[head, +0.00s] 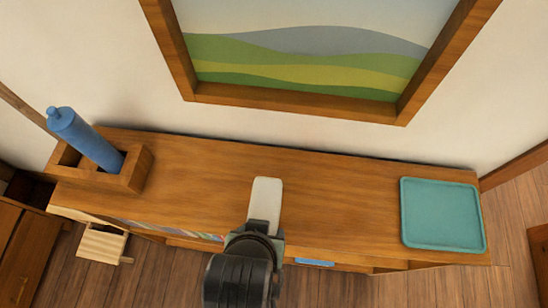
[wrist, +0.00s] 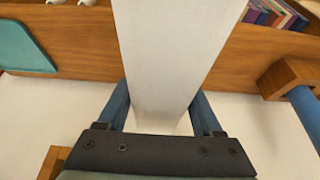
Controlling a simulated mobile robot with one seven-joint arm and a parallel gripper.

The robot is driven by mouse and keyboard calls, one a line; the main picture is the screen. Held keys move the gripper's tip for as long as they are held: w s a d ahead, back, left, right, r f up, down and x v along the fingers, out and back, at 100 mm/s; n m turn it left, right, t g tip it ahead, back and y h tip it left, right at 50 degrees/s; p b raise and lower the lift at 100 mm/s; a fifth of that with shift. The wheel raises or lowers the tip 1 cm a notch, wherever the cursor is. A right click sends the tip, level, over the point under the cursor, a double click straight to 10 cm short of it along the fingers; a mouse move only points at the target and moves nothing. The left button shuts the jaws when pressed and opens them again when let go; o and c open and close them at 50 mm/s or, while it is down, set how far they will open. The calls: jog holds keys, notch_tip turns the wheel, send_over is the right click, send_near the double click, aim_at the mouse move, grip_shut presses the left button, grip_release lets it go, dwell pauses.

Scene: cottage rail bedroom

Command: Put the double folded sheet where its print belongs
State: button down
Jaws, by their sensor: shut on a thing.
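The folded sheet (head: 266,197) is a pale, off-white, flat oblong with rounded corners in the head view. It reaches out past my gripper (head: 262,232) over the middle of the wooden cabinet top. In the wrist view the sheet (wrist: 175,55) fills the centre, between the two blue fingers of my gripper (wrist: 160,115), which is shut on it. No print shows on the faces I see. I cannot tell whether its far end touches the wood.
A teal tray (head: 442,215) lies on the cabinet top (head: 335,190) at right. A wooden holder (head: 130,178) with a blue bottle (head: 85,138) stands at left. Books (head: 175,230) and a blue item (head: 315,262) show below the front edge. A framed picture (head: 300,65) hangs behind.

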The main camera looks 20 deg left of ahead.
jog(key=w+a+p, duration=0.3)
jog(key=w+a, duration=0.1)
jog(key=w, duration=1.1)
notch_tip(320, 180, down, 7)
jog(key=p, duration=0.2)
jog(key=shift+w+a+p, duration=0.15)
jog(key=shift+a+p, duration=0.05)
jog(key=shift+p, duration=0.15)
jog(key=shift+f, duration=0.1)
jog(key=shift+c, duration=0.2)
grip_release()
